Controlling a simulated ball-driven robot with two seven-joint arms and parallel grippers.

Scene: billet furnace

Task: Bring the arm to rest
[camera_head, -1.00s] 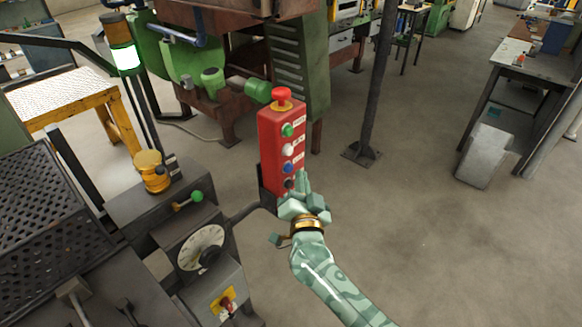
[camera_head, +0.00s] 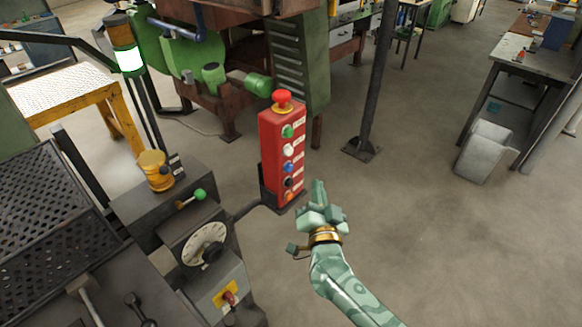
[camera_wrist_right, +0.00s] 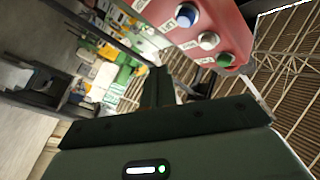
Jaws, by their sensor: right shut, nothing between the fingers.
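My right arm, pale green and marbled with a gold wrist band, comes in from the bottom right of the head view. Its gripper (camera_head: 318,192) is shut and empty, just right of and below the red button box. The red button box (camera_head: 268,150) carries a red mushroom button (camera_head: 282,98) on top and green, white, blue, black and orange buttons down its face. All the buttons show clear of the gripper. In the right wrist view the shut fingers (camera_wrist_right: 158,85) point up below the red box (camera_wrist_right: 225,20), apart from it. My left gripper is not in view.
A dark machine with a dial (camera_head: 204,244) and a green-knobbed lever (camera_head: 199,195) stands at left. A lit signal column (camera_head: 128,60) rises behind it. A dark post (camera_head: 375,90) stands behind the box. Open floor (camera_head: 470,250) lies to the right.

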